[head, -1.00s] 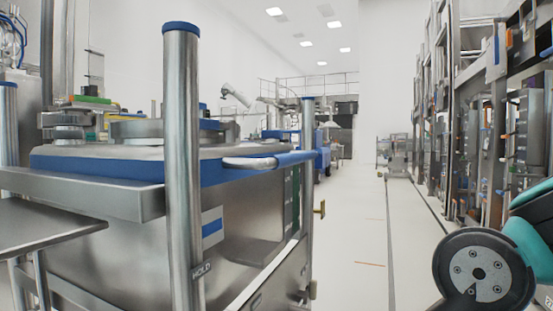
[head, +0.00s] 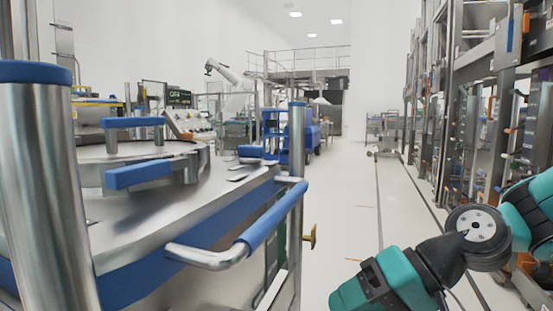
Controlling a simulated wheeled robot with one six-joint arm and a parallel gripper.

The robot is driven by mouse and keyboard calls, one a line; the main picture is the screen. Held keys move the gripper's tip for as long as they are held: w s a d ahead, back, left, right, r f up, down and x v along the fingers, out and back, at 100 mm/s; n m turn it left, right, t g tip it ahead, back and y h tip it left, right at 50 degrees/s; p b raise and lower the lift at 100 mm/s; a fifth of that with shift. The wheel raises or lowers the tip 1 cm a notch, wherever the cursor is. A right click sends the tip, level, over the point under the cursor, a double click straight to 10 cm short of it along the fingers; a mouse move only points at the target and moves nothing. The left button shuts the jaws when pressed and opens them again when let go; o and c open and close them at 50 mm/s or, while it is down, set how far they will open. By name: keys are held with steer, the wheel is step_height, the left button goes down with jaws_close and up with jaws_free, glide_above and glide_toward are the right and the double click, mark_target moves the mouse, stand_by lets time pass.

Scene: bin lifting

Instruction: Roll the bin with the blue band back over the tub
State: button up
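The steel bin with the blue band (head: 215,226) fills the left of the head view, close to me. Its round lid has blue handles (head: 138,174). A push bar with a blue grip (head: 272,216) sticks out from its near right side. A steel post with a blue cap (head: 45,190) stands in front at the far left, and another post (head: 297,150) stands at the bin's right corner. My teal and black arm is at the lower right, apart from the bin. My gripper's fingers do not show. I cannot pick out the tub.
A pale floor aisle (head: 352,205) runs clear to the right of the bin. Tall steel racks (head: 470,120) line the right side. A blue cart (head: 290,138) stands beyond the bin, and a steel trolley (head: 384,130) stands far down the aisle.

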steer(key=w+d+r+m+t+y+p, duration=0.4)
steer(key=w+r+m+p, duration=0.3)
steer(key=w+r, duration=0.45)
steer(key=p, duration=0.1)
glide_toward(272, 208)
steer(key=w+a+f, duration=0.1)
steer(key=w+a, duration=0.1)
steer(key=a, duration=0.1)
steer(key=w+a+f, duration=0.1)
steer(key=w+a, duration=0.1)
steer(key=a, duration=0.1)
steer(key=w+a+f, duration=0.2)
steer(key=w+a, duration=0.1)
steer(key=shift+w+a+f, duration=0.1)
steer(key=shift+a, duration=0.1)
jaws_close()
